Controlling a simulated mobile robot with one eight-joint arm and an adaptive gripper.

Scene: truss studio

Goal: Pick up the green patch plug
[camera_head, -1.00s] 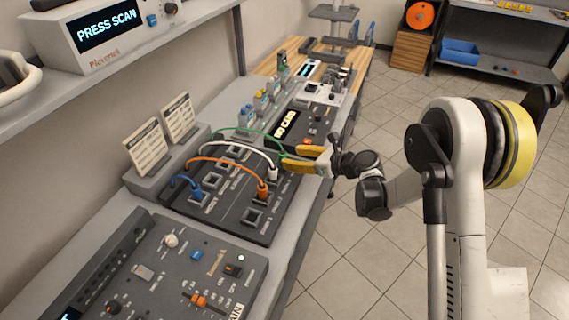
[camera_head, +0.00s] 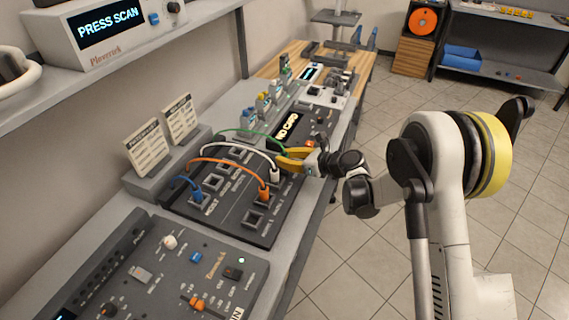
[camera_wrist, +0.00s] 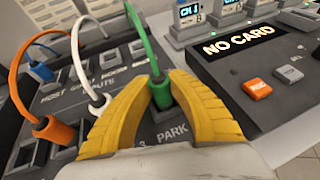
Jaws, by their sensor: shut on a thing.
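The green patch plug (camera_wrist: 159,92) stands between the yellow fingers of my gripper (camera_wrist: 158,88) in the wrist view. My gripper is shut on it. Its lower end is at a socket beside the "PARK" label on the dark patch panel (camera_wrist: 112,140); I cannot tell how deep it sits. The green cable (camera_wrist: 138,35) rises from its top. In the head view my gripper (camera_head: 281,158) is at the panel's right edge, and the plug is largely hidden by the fingers. The green cable (camera_head: 244,131) arches to the left over the panel.
A white plug (camera_wrist: 97,98) and an orange plug (camera_wrist: 53,130) stand close on the left, with arching cables. A blue plug (camera_head: 196,191) is farther left. The "NO CARD" console (camera_wrist: 262,85) is close on the right. Floor to the right is clear.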

